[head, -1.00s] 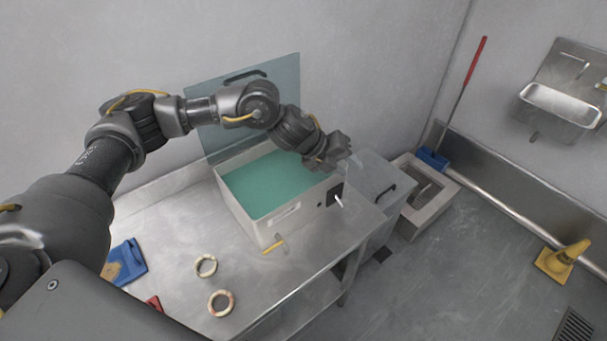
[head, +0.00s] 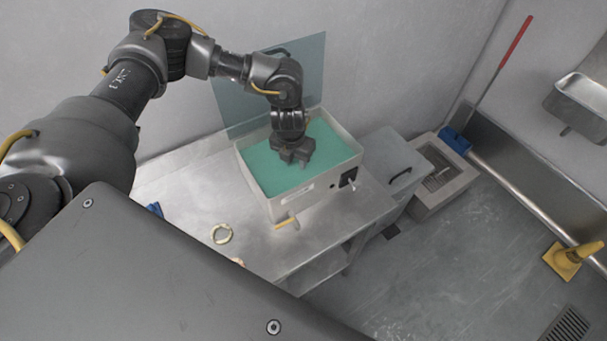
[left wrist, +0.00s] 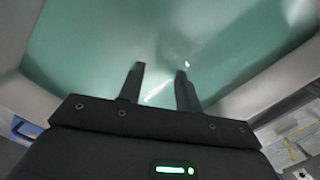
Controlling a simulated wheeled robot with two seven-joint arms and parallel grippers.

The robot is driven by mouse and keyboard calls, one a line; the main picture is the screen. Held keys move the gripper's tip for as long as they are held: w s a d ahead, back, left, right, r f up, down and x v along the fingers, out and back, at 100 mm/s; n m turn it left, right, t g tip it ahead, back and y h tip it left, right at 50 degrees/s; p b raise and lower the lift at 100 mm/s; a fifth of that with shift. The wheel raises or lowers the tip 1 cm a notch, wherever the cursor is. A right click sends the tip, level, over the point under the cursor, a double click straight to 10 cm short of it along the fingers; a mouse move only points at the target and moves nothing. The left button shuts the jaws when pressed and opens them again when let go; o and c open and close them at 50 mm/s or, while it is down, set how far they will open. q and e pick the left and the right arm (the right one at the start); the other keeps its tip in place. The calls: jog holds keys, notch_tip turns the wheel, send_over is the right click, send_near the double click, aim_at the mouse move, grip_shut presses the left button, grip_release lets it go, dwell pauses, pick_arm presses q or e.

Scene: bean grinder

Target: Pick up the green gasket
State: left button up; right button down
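My left gripper (head: 293,160) points down over the turquoise-green liquid of a pale rectangular bath (head: 350,165) on the steel table. In the left wrist view its two fingers (left wrist: 159,70) stand apart above the green surface (left wrist: 100,35), and I see nothing held between them. A pale streak and a small bright spot show near the fingertips; I cannot tell whether they are glints or a thing. I cannot make out a green gasket in either view. A pale yellowish ring (head: 222,234) lies on the table left of the bath. My right gripper is not in view.
The bath's clear lid (head: 232,98) stands upright behind it. A yellow-handled part (head: 287,223) sits at the bath's front left, and a switch panel (head: 348,177) is on its right side. The steel table (head: 200,200) is mostly bare on the left.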

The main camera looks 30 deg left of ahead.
aim_at(296, 173)
pick_arm(q)
jog(key=shift+w+a+f, duration=0.1)
jog(key=shift+f, duration=0.5)
jog(key=shift+f+p, duration=0.15)
jog(key=shift+p, duration=0.2)
jog(key=f+p, duration=0.1)
jog(key=f, duration=0.1)
jog(key=w+f+p, duration=0.1)
jog(key=f, duration=0.1)
jog(key=shift+a+f, duration=0.2)
jog(key=shift+f, duration=0.15)
jog(key=shift+c, duration=0.8)
grip_shut()
